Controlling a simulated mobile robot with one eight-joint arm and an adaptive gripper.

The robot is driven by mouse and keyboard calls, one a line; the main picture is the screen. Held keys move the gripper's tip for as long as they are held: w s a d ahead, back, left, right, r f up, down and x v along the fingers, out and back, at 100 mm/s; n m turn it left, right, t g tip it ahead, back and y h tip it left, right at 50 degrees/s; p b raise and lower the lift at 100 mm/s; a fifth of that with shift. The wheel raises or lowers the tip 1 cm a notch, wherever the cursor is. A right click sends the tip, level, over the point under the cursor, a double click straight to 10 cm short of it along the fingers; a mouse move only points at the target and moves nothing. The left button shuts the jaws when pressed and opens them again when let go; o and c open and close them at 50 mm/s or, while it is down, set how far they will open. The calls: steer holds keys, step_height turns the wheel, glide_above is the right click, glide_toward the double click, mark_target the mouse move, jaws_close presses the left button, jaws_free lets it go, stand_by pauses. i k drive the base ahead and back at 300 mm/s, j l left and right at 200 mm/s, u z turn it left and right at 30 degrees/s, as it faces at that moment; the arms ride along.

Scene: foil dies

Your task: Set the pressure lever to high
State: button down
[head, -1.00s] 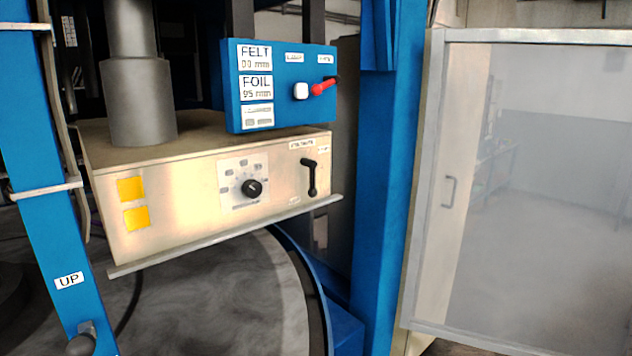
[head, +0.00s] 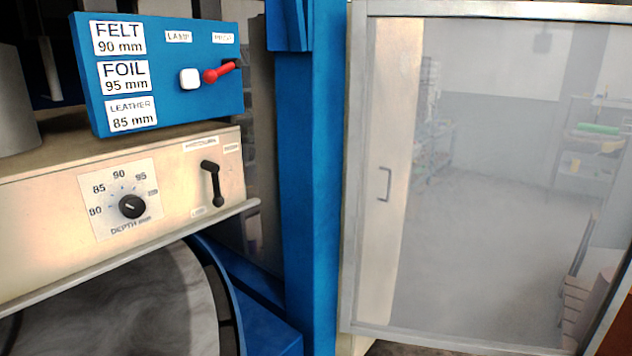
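A black lever (head: 213,184) is mounted on the cream front panel (head: 180,180) of the machine, left of centre in the head view. It stands nearly upright, with a thicker piece at its top and a rounded end at its bottom. A label (head: 200,144) above it, a smaller one (head: 231,148) at its upper right and one (head: 198,212) at its lower left are too blurred to read surely. I cannot tell which end is the pivot. My gripper is not in view.
A black depth dial (head: 131,207) is left of the lever. Above is a blue box (head: 165,105) with a white button (head: 189,79), a red lever (head: 218,73) and depth labels. A blue post (head: 311,190) and a framed translucent panel (head: 480,200) stand to the right.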

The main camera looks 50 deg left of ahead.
mark_target(219, 200)
steer(key=z, duration=0.95)
steer(key=j+z, duration=0.1)
steer(key=z, duration=0.4)
steer(key=i+z, duration=0.1)
steer(key=z, duration=0.4)
steer(key=j+z, duration=0.1)
steer(key=z, duration=0.85)
steer(key=j+z, duration=0.1)
steer(key=z, duration=0.35)
steer(key=k+j+u, duration=0.35)
steer(key=u, duration=3.65)
steer(key=j, duration=0.1)
